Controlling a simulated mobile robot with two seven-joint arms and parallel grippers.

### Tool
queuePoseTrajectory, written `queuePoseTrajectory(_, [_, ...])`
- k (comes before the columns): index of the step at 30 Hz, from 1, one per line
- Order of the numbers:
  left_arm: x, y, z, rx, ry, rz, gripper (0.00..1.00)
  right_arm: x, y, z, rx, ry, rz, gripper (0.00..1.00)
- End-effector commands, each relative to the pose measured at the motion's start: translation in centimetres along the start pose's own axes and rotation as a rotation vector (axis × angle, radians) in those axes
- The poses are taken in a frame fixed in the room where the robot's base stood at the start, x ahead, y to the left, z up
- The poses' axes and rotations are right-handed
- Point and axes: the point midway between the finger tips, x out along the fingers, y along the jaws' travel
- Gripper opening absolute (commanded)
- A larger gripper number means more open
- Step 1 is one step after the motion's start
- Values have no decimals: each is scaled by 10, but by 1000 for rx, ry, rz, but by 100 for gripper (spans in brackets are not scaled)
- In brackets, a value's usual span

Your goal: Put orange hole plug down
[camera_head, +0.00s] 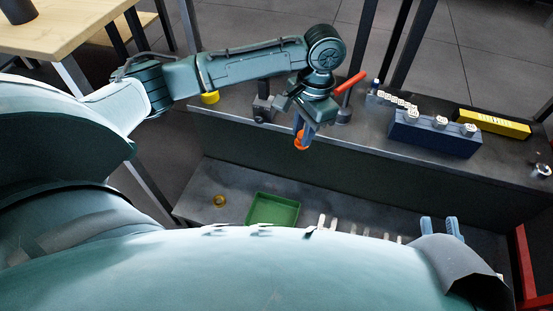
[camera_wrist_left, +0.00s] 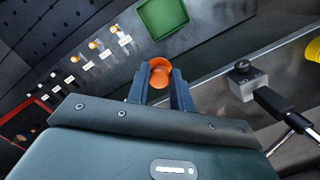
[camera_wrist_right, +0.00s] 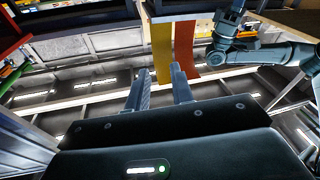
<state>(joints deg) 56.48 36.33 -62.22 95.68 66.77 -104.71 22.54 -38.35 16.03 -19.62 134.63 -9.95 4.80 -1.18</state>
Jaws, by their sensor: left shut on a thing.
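The orange hole plug (camera_head: 300,141) is a small round cap held at the fingertips of my left gripper (camera_head: 305,128), in front of the bench's upper shelf edge. The left wrist view shows the plug (camera_wrist_left: 160,75) between the two fingers, with its orange rim beyond them. It is in the air, clear of any surface as far as I can tell. My right gripper (camera_wrist_right: 160,78) is open, with nothing between its fingers; in the head view its fingertips (camera_head: 440,227) show at lower right.
A row of pale tags (camera_wrist_left: 88,65) is beside the tray. The upper shelf holds a dark blue block (camera_head: 435,135), a yellow block (camera_head: 493,124) and a red handle (camera_head: 350,82).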

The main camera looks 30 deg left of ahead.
Motion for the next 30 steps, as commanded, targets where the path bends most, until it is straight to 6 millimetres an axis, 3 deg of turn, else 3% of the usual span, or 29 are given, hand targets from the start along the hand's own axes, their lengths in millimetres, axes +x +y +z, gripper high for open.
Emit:
queuePoseTrajectory(1, [22,2,-1,100,-9,-5,1,0,0,0,0,1,0,23])
queuePoseTrajectory(8, [108,-2,2,611,-7,-64,1,2,1,-2,-1,9,1,23])
queuePoseTrajectory(15, [189,-4,28,1101,-2,-127,1,3,1,-3,-1,14,1,23])
queuePoseTrajectory(21, [225,-5,48,1343,-1,-163,1,3,1,-3,1,14,1,23])
queuePoseTrajectory(25, [242,-5,52,1402,0,-171,1,2,0,3,7,13,1,23])
queuePoseTrajectory(30, [277,-5,48,1411,0,-172,1,1,-3,12,53,22,2,23])
